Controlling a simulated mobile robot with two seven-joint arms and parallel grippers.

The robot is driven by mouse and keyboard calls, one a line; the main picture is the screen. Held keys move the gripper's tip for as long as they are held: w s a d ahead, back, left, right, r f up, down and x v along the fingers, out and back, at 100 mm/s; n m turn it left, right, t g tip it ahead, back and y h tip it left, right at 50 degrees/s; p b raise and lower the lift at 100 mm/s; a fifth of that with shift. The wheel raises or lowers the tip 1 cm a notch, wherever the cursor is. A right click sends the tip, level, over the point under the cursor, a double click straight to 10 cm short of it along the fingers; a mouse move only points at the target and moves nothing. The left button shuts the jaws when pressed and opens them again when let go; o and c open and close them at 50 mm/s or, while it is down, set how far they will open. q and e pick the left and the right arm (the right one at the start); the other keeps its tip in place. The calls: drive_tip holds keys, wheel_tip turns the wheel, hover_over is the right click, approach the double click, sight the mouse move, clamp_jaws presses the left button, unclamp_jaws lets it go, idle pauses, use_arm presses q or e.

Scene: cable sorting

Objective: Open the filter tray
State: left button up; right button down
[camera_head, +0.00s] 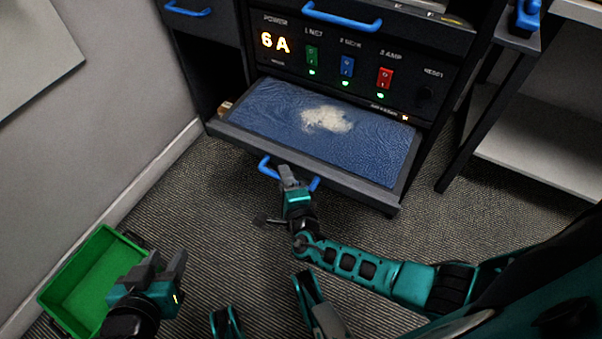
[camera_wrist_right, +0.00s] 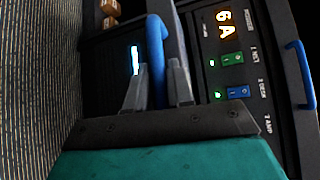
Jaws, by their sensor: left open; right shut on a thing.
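The filter tray (camera_head: 228,128) is pulled out of the dark cabinet below the switch panel. It holds a blue filter with a pale dusty patch in its middle. My right gripper (camera_head: 289,172) is shut on the tray's blue handle (camera_head: 265,167) at the tray's front. In the right wrist view the blue handle (camera_wrist_right: 156,62) stands between the two fingers (camera_wrist_right: 157,88). My left gripper (camera_head: 167,270) is open and empty at the lower left, over the edge of the green bin.
The green bin (camera_head: 72,278) stands on the floor by the left wall. The panel (camera_head: 335,68) shows "6 A", with green, blue and red switches. Blue-handled drawers (camera_head: 342,17) are above. A shelf unit (camera_head: 540,140) stands at the right. Carpet in front of the tray is clear apart from my arms.

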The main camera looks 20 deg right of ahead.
use_arm(q)
drive_tip(key=shift+s+d+r, duration=0.1)
drive_tip(key=shift+s, duration=0.2)
use_arm(e)
drive_tip(key=shift+s+a, duration=0.4)
use_arm(q)
drive_tip(key=shift+w, duration=0.1)
use_arm(e)
drive_tip(key=c, duration=1.1)
unclamp_jaws()
use_arm(q)
drive_tip(key=shift+r, duration=0.1)
